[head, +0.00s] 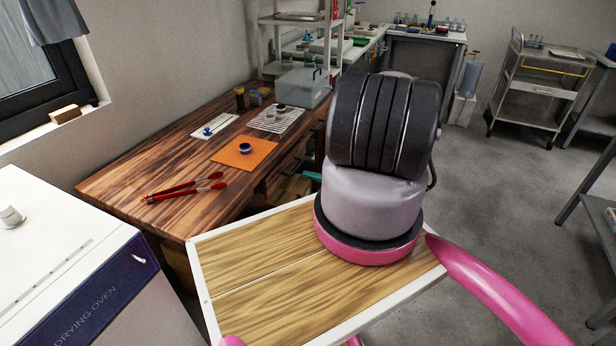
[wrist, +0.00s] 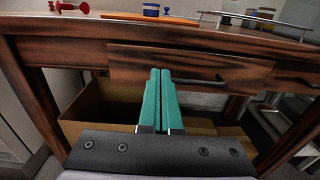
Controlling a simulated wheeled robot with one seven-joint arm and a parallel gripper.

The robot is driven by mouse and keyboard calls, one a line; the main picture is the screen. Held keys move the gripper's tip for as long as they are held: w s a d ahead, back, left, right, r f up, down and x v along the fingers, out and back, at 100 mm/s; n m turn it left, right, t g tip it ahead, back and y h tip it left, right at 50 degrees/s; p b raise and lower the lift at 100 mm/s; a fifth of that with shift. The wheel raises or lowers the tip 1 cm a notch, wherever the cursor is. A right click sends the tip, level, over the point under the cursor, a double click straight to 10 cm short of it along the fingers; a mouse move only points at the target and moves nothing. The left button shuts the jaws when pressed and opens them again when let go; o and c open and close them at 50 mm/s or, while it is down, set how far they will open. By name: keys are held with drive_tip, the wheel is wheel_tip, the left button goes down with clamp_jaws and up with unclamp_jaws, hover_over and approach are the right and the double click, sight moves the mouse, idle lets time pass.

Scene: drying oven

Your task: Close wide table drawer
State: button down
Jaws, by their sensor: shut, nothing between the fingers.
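The wooden table (head: 165,165) stands along the wall in the head view. In the wrist view its wide drawer (wrist: 130,68) has a wooden front under the tabletop, with a dark bar handle (wrist: 203,80) on its right half. The front looks close to the table frame; I cannot tell whether a small gap is left. My gripper (wrist: 160,70) is shut and empty, its green fingers pointing at the drawer front, left of the handle. Contact cannot be made out. In the head view my arm hides most of the table's front, and only a bit of green finger (head: 312,176) shows.
A cardboard box (wrist: 88,108) sits under the drawer. Red tongs (head: 185,188), an orange mat (head: 240,158), a wire rack and a grey box (head: 302,88) are on the tabletop. The drying oven (head: 60,255) stands at the near left. Floor (head: 500,210) is open at right.

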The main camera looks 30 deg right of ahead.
sight(280, 167)
drive_tip(key=x, duration=1)
drive_tip(key=x, duration=0.4)
drive_tip(key=shift+w+a, duration=0.1)
drive_tip(key=shift+w, duration=0.05)
drive_tip(key=shift+r, duration=0.1)
drive_tip(key=shift+w, duration=0.1)
